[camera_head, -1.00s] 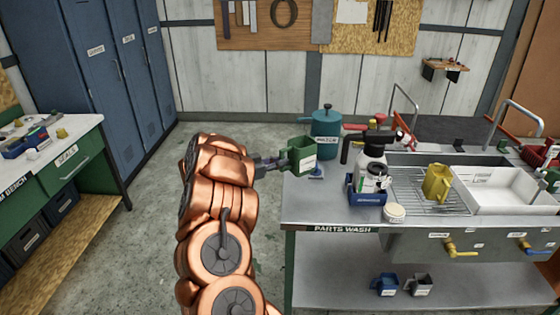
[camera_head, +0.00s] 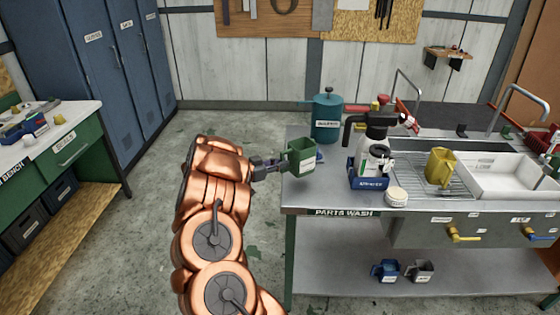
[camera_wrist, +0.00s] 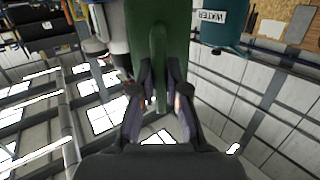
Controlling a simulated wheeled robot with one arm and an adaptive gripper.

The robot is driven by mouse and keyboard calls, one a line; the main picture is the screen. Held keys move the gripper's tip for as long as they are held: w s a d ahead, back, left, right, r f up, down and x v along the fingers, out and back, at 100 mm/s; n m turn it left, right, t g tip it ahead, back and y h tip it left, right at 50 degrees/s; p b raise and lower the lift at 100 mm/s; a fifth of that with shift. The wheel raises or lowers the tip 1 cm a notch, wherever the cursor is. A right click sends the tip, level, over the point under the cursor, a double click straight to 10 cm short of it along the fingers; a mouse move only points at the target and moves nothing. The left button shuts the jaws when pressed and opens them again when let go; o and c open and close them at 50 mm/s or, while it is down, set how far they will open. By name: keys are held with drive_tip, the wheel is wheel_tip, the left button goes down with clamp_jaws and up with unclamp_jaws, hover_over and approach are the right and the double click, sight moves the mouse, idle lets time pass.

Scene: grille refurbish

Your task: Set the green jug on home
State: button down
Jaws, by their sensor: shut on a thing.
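The green jug (camera_head: 302,156) is a small square-sided jug with a white label, at the left end of the parts wash bench. My gripper (camera_head: 284,163) is shut on it from the left. In the wrist view the green jug (camera_wrist: 158,40) fills the top middle, with its handle between the fingers of my gripper (camera_wrist: 160,95). The jug looks upright and is over or just above the bench's left edge; I cannot tell if it touches the top. No spot marked "home" is readable.
Blue and grey jugs stand on the lower shelf.

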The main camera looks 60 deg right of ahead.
drive_tip(key=shift+f+b, duration=0.75)
drive_tip(key=shift+f, duration=1.2)
drive_tip(key=shift+f+b, duration=0.35)
drive_tip(key=shift+f, duration=0.3)
idle(2.2)
drive_tip(key=c, duration=0.5)
unclamp_jaws()
drive_tip(key=shift+c, duration=0.2)
drive_tip(key=shift+a, duration=0.1)
drive_tip(key=b+v, duration=0.1)
drive_tip(key=v, duration=0.5)
drive_tip(key=shift+w+a, duration=0.3)
idle(0.7)
drive_tip(key=shift+a, duration=0.15)
